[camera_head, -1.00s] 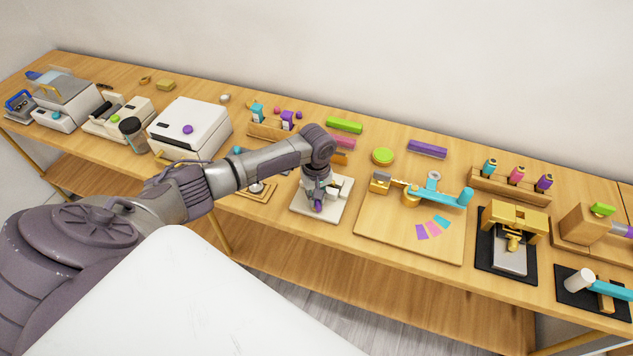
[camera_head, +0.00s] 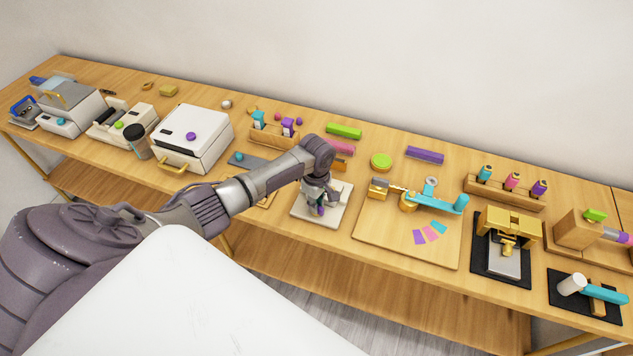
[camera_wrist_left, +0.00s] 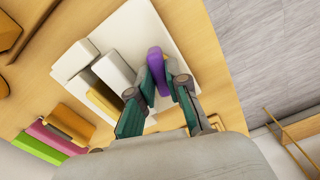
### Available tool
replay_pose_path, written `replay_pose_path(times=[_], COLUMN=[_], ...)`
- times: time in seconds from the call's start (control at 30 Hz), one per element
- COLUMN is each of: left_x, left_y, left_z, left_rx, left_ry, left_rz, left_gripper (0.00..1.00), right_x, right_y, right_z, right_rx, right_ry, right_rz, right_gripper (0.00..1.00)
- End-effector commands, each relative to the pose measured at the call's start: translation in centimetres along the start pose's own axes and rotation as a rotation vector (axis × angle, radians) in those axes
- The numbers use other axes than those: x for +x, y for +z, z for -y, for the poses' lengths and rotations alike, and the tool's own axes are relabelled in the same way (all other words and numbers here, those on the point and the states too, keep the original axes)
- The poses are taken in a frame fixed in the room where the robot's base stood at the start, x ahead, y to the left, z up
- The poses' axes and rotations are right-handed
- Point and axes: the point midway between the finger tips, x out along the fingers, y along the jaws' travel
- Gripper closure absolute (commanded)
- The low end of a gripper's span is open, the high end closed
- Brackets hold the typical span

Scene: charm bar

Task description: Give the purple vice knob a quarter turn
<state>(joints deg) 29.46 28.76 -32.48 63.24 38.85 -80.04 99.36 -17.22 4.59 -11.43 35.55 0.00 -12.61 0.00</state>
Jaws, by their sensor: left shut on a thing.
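The vice stands on a white base plate (camera_head: 338,215) near the bench's front edge, partly hidden under my arm. In the left wrist view its white jaws (camera_wrist_left: 112,72) and the white plate (camera_wrist_left: 137,28) show. The purple vice knob (camera_wrist_left: 157,70) lies between the fingers of my left gripper (camera_wrist_left: 160,80), which is shut on it. In the head view my left gripper (camera_head: 318,206) points down over the plate, and a bit of purple shows at its fingertips. My right gripper is not in view.
A wooden board (camera_head: 382,241) with a turquoise lever (camera_head: 435,202) stands just right of the vice. A white box with a purple knob (camera_head: 191,136) stands to the left. Green, pink and orange blocks lie behind my gripper. A gold press (camera_head: 507,227) stands farther right.

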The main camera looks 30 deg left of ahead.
Motion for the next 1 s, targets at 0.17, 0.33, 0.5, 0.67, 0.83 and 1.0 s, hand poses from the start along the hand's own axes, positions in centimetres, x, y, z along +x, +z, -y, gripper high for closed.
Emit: replay_pose_path(times=[0.17, 0.33, 0.5, 0.67, 0.83, 1.0], left_x=[-0.11, -0.06, -0.11, -0.08, -0.05, -0.28], left_y=[-0.15, -0.02, -0.13, -0.1, -0.06, -0.03], left_z=[-0.09, -0.06, -0.08, -0.06, -0.05, -0.07], left_rx=[-0.019, -0.083, -0.243, -0.238, -0.236, -0.235], left_ry=[0.002, 0.001, 0.002, 0.001, 0.001, 0.002], left_rz=[-0.003, 0.0, -0.002, -0.002, -0.001, -0.001], left_gripper=[1.0, 1.0, 0.8, 0.55, 0.55, 0.55], right_x=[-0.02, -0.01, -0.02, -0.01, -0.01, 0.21], right_y=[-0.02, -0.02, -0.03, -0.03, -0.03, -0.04], right_z=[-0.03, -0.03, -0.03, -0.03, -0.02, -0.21], right_rx=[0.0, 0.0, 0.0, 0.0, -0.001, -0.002], right_ry=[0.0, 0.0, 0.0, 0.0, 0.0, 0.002], right_rz=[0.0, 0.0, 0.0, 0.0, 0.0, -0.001], right_gripper=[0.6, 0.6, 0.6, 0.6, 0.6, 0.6])
